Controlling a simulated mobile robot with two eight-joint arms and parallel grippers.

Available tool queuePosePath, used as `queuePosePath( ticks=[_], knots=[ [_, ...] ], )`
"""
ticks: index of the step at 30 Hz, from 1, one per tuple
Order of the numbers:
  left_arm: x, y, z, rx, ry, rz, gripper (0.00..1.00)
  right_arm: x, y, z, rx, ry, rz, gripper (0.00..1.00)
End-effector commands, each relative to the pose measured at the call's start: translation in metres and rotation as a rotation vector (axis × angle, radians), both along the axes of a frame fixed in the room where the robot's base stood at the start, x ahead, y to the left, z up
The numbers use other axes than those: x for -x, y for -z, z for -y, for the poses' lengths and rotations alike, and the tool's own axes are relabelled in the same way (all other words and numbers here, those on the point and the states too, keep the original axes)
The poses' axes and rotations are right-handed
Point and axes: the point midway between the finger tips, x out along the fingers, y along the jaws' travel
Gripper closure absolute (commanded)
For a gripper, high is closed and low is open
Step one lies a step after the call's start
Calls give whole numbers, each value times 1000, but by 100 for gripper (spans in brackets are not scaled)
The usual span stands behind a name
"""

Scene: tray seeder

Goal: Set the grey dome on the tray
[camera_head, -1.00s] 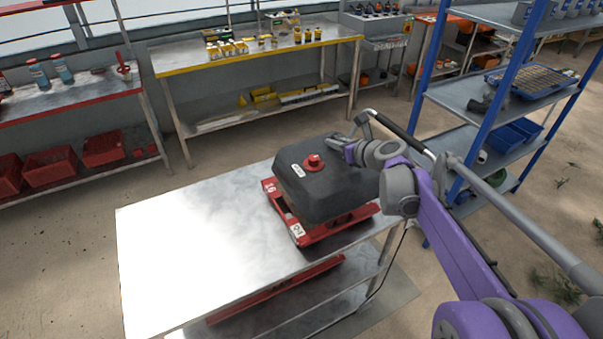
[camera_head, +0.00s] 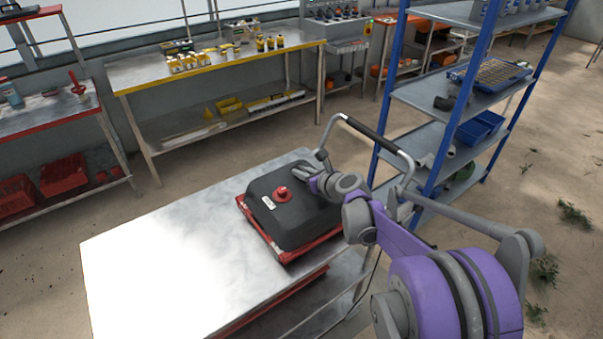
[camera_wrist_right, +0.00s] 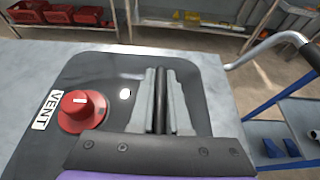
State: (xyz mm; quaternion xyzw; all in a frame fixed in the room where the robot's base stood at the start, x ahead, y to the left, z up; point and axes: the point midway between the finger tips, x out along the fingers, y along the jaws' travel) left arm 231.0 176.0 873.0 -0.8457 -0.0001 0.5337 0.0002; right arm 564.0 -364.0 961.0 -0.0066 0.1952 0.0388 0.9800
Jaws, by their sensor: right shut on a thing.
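The dark grey dome (camera_head: 290,212) has a red knob (camera_head: 282,193) and a white VENT label. It sits level over the red tray (camera_head: 262,236), whose rim shows along the dome's left and front edges. I see no clear gap between them, but the far and right edges are hidden. My right gripper (camera_head: 303,172) is at the top of the dome, right of the knob. In the right wrist view its fingers (camera_wrist_right: 161,100) are closed on a thin dark bar on the dome top (camera_wrist_right: 110,72). My left gripper is not in view.
The tray is on a metal cart (camera_head: 170,260) with a push handle (camera_head: 365,135) close behind my right arm. The cart top left of the tray is clear. A blue-framed shelf rack (camera_head: 470,90) stands at the right and a yellow-edged bench (camera_head: 210,65) at the back.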

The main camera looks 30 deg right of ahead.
Motion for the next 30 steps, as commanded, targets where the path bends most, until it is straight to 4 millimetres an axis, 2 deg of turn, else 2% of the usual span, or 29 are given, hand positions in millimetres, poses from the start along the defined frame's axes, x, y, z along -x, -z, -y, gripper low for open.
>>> queuePosePath(
  ticks=[9,10,15,25,30],
  knots=[
    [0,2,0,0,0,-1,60,0,3,0,-1,0,0,100],
    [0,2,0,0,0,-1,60,0,3,0,0,0,0,84],
    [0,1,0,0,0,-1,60,0,2,0,0,0,0,55],
    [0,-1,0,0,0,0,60,0,-1,0,0,1,1,55],
    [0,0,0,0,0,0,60,22,-9,2,-1,4,1,55]
  ],
)
